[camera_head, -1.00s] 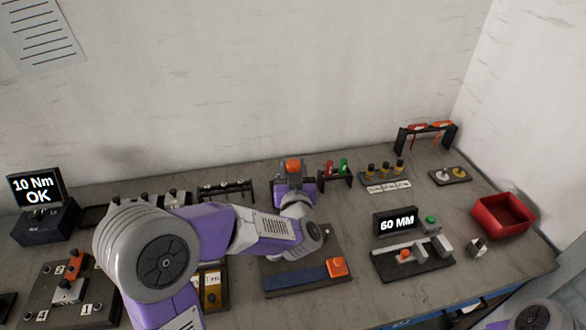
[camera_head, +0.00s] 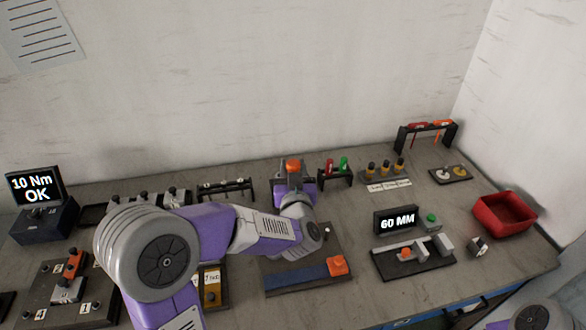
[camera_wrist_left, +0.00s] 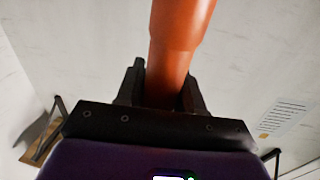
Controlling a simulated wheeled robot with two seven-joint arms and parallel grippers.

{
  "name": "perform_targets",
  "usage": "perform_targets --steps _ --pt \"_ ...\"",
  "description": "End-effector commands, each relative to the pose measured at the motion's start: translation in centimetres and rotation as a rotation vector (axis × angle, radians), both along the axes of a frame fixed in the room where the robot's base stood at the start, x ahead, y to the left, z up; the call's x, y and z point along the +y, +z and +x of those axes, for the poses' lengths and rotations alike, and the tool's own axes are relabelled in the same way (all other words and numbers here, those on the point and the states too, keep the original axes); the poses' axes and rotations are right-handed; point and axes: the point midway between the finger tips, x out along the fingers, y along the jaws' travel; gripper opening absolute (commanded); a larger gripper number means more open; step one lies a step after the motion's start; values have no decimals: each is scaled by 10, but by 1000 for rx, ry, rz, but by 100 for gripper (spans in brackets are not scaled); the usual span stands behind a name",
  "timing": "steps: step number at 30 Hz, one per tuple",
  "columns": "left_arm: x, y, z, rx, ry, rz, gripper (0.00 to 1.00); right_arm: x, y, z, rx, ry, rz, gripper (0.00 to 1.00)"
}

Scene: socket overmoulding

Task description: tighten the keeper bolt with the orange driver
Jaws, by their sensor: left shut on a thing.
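My left gripper (camera_head: 293,181) is at the back middle of the bench, shut on the orange driver (camera_head: 293,165). The driver's orange handle (camera_wrist_left: 177,45) fills the middle of the left wrist view between the two black jaws (camera_wrist_left: 160,92). The driver's tip is hidden. I cannot tell which bolt is the keeper bolt; a dark fixture plate (camera_head: 45,315) with numbered corners, several bolts and an orange-red part (camera_head: 74,263) lies at the front left. My right gripper is not in view.
A display (camera_head: 36,187) reads 10 Nm OK at the left. A 60 MM gauge (camera_head: 397,220) and a red bin (camera_head: 505,213) stand to the right. The wall rises behind the bench.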

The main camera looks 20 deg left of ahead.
Motion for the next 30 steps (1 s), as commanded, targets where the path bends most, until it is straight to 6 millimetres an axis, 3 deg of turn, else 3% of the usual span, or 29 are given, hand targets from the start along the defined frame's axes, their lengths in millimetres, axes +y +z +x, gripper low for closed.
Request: perform_targets --steps 30 --pt "0 -12 0 -2 0 0 0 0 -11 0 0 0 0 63"
